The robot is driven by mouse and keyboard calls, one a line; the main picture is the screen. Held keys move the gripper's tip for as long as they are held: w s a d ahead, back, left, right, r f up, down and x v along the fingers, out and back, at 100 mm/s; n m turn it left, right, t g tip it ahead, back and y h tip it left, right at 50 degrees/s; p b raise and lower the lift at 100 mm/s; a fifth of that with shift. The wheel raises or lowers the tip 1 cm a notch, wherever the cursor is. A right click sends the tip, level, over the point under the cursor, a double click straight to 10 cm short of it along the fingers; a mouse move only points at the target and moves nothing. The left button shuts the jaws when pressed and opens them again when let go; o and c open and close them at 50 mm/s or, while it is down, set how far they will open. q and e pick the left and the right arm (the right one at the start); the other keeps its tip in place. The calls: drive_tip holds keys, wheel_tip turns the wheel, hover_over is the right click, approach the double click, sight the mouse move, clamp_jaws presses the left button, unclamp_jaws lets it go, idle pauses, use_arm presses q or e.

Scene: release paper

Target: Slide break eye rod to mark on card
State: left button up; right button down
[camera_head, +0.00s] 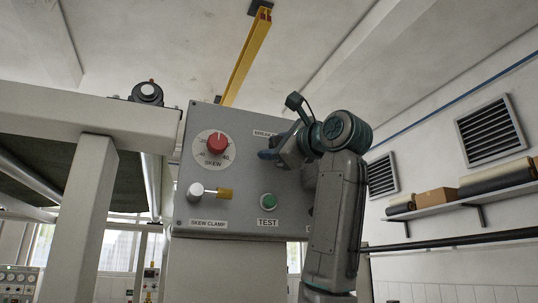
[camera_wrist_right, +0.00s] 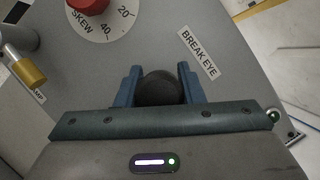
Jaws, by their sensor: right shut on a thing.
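In the right wrist view my right gripper (camera_wrist_right: 160,88) has its two blue fingers on either side of a dark round part (camera_wrist_right: 158,86), shut on it. This dark part sits on the grey panel beside the "BREAK EYE" label (camera_wrist_right: 198,52). In the head view my right gripper (camera_head: 268,154) reaches the panel (camera_head: 240,190) from the right, just below the partly covered label (camera_head: 264,133). I see no card and no mark in either view. My left gripper is not in view.
A beige machine frame (camera_head: 90,165) stands left.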

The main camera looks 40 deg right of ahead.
drive_tip(key=c, duration=1.1)
unclamp_jaws()
drive_tip(key=shift+s+a, duration=0.15)
drive_tip(key=shift+s, duration=0.5)
drive_tip(key=shift+o, duration=0.7)
drive_tip(key=shift+w, duration=0.1)
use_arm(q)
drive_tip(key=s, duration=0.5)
use_arm(e)
drive_tip(key=shift+w, duration=0.2)
drive_tip(key=shift+f, duration=0.15)
use_arm(q)
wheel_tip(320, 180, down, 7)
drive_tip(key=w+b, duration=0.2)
drive_tip(key=b, duration=0.4)
drive_tip(key=shift+b, duration=0.4)
use_arm(e)
drive_tip(key=v, duration=1.1)
drive_tip(key=shift+r, duration=0.2)
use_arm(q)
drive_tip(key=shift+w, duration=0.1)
use_arm(e)
drive_tip(key=shift+w, duration=0.1)
